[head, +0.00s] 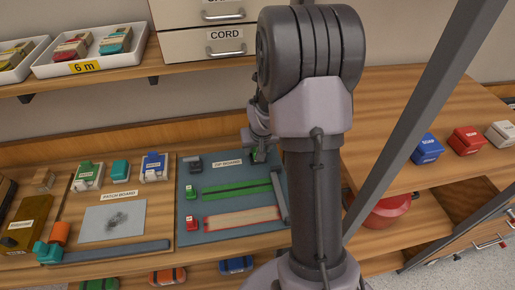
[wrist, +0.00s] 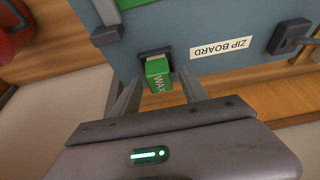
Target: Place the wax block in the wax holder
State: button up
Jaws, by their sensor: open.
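The green wax block (wrist: 158,82), lettered WAX, sits at the dark square wax holder (wrist: 154,56) on the blue-grey zip board. In the wrist view its far end lies within the holder's outline; how deep it sits I cannot tell. My gripper (wrist: 160,74) is open, with one finger on each side of the block and a visible gap at both. In the head view my gripper (head: 259,157) is at the board's back right corner, where a bit of green shows beneath it. My arm hides part of that area.
The zip board (head: 235,182) carries a green zip strip (head: 237,189), a red-edged strip (head: 241,218), small green and red blocks at its left, a grey bar at its right and a dark fixture (head: 193,165). The patch board (head: 115,222) lies left. A shelf and drawers are behind.

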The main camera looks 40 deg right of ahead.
jog(key=s+a+r+t+y+p, duration=0.15)
jog(key=s+a+r, duration=0.25)
jog(key=a+r, duration=0.45)
jog(key=s+a+r+h+p, duration=0.1)
jog(key=s+a+r+p, duration=0.3)
jog(key=r, duration=0.8)
jog(key=s+a+r+y+b, duration=0.2)
jog(key=s+a+r, duration=0.3)
jog(key=s+a, duration=0.8)
jog(key=shift+s+a+r+n+y, duration=0.2)
jog(key=shift+s+a+n+y, duration=0.2)
jog(key=shift+a+y, duration=0.35)
jog(key=shift+d, duration=0.1)
